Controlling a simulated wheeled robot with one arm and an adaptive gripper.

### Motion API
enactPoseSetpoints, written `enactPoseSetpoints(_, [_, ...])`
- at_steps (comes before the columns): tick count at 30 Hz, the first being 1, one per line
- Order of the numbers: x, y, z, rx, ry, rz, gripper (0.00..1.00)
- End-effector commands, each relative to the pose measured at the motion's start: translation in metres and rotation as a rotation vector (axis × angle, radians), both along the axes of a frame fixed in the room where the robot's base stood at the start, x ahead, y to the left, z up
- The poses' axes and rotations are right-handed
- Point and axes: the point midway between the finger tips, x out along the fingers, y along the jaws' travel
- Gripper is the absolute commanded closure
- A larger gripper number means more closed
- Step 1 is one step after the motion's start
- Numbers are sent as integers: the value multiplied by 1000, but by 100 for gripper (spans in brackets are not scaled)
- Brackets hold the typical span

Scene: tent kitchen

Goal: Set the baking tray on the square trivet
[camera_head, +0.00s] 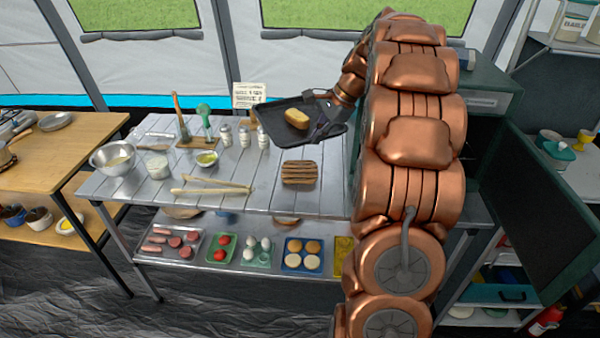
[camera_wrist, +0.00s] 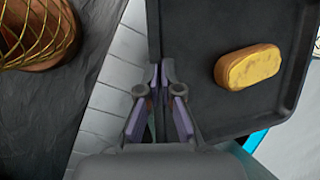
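The black baking tray (camera_head: 272,117) carries a yellow loaf (camera_head: 297,118) in the head view. My gripper (camera_head: 326,125) is at the tray's right edge, and the tray appears held above the metal table. In the wrist view my gripper (camera_wrist: 163,92) has its fingers close together on the rim of the tray (camera_wrist: 225,30), and the loaf (camera_wrist: 248,67) lies inside it. The square trivet (camera_head: 300,173), slatted brown wood, lies on the table in front of and below the tray. Its top is bare.
The metal table (camera_head: 215,200) has free room around the trivet. A dark oven door (camera_head: 535,215) hangs open at right.

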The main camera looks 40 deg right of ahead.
Motion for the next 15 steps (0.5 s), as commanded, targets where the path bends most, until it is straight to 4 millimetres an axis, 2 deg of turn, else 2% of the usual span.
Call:
enactPoseSetpoints(5, [-3,-5,-10,3,0,-33,100])
enactPoseSetpoints(15, [-3,-3,-81,5,2,-31,100])
